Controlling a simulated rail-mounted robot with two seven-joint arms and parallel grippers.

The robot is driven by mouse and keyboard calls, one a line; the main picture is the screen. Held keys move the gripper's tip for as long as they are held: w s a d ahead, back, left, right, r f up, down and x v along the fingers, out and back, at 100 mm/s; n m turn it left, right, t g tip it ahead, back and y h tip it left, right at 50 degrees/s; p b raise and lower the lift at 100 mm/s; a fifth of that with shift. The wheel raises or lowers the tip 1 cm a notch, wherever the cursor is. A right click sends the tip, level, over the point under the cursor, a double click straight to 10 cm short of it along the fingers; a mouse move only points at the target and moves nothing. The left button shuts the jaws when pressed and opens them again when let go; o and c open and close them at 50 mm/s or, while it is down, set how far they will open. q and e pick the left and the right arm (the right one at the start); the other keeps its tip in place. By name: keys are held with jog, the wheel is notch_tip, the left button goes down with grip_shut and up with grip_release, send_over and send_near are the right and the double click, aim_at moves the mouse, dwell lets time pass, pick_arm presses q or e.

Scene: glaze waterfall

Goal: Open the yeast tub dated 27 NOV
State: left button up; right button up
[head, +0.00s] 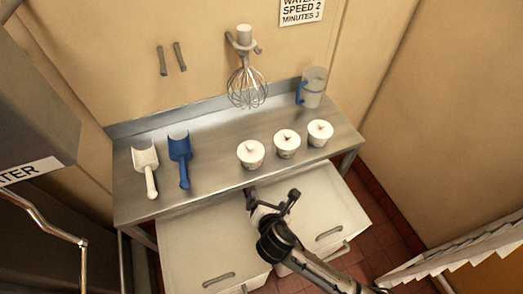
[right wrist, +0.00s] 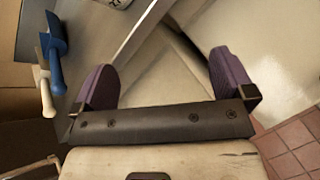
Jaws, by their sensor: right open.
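Three white lidded tubs stand upright in a row on the steel table: a left tub (head: 250,155), a middle tub (head: 287,145) and a right tub (head: 320,133). Their lids are on. Dark marks show on their sides, but no date is readable. My right gripper (head: 272,194) is open and empty, in front of the table's front edge and on the near side of the left and middle tubs. In the right wrist view the gap between its fingers (right wrist: 164,80) is empty. A sliver of one tub (right wrist: 115,2) shows at that view's top edge. My left gripper is not in view.
A white scoop (head: 146,167) and a blue scoop (head: 180,158) lie on the left of the steel table (head: 215,177). A clear jug (head: 313,88) stands at the back right. A whisk (head: 247,85) hangs behind. Pale bins (head: 200,245) sit below the front edge.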

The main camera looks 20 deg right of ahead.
aim_at(252, 165)
jog(key=w+n, duration=0.1)
jog(key=w, duration=0.3)
jog(key=w+n+t, duration=0.1)
jog(key=w+n, duration=0.1)
jog(key=w, duration=0.2)
jog(key=w+d+n, duration=0.1)
jog(key=w+n, duration=0.1)
jog(key=w, duration=0.2)
jog(key=shift+r+t+h+b, duration=0.25)
jog(key=shift+t+h+b, duration=0.05)
jog(key=shift+t, duration=0.1)
jog(key=shift+b+x, duration=0.7)
jog(key=shift+x, duration=1.85)
jog(key=shift+a, duration=0.2)
jog(key=shift+c, duration=0.5)
jog(key=c, duration=0.6)
jog(key=shift+c, duration=0.3)
jog(key=shift+r, duration=0.1)
